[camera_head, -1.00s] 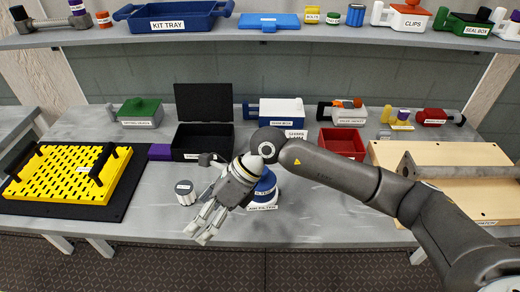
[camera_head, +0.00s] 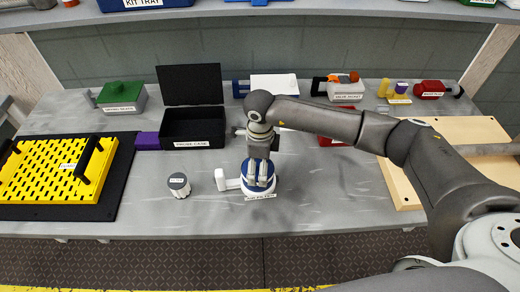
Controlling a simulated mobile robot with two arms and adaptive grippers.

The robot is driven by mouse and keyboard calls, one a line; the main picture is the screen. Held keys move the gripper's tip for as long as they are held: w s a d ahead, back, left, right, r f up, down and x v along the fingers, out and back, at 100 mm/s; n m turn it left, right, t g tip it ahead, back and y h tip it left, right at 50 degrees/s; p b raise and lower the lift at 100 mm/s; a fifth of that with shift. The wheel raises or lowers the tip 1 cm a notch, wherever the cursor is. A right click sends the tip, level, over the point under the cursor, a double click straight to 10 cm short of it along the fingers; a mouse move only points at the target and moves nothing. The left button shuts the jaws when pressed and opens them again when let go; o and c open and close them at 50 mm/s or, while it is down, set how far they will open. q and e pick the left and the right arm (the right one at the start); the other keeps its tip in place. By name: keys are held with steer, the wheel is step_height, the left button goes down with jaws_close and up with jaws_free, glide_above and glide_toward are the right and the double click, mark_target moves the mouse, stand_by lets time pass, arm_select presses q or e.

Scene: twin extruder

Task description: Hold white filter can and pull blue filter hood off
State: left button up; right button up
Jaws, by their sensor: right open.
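The white filter can (camera_head: 229,184) stands upright near the front middle of the bench, with its white handle out to the left and a label at its front. The blue filter hood (camera_head: 271,186) sits on top of the can and is partly covered by my fingers. My right gripper (camera_head: 259,183) points straight down over the hood. Its fingers are open and reach in front of the hood; I cannot tell whether they touch it.
A yellow slotted tray (camera_head: 50,172) is at far left, a wooden board (camera_head: 400,185) at right. The bench front is clear.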

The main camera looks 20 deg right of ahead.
steer(key=shift+f+p, duration=0.4)
steer(key=shift+f, duration=1.4)
steer(key=shift+c, duration=0.6)
steer(key=c, duration=0.7)
steer(key=o, duration=0.8)
arm_select(q)
steer(key=shift+w+r, duration=0.6)
steer(key=shift+w, duration=0.35)
arm_select(e)
steer(key=shift+r, duration=0.15)
